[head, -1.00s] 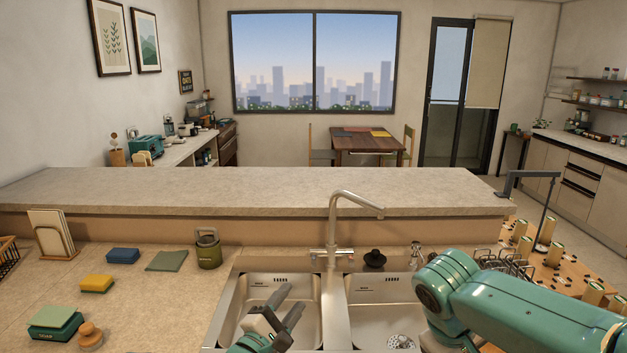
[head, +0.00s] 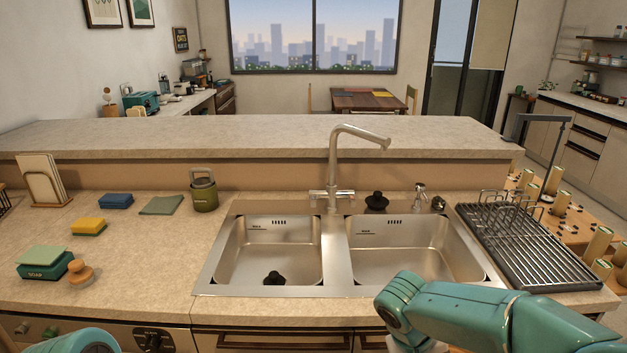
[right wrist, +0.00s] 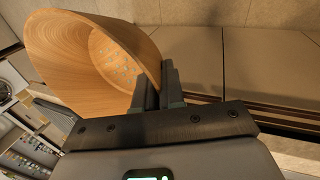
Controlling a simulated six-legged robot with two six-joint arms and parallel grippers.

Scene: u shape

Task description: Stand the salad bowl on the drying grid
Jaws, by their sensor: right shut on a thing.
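The drying grid (head: 535,252) is a dark ribbed rack with upright wire loops at its back, to the right of the sink in the head view. Nothing lies on its ribbed front part. The salad bowl (right wrist: 95,45) is light brown and wood-like, with pale spots inside, and is tilted in the right wrist view. My right gripper (right wrist: 165,88) is shut on the bowl's rim. In the head view my right arm reaches in at the lower right, and its gripper and the bowl are out of sight. My left gripper is out of view; only a teal arm part shows at lower left.
A double sink (head: 270,250) with a tall tap (head: 335,165) lies left of the grid. A raised ledge (head: 250,135) runs behind.

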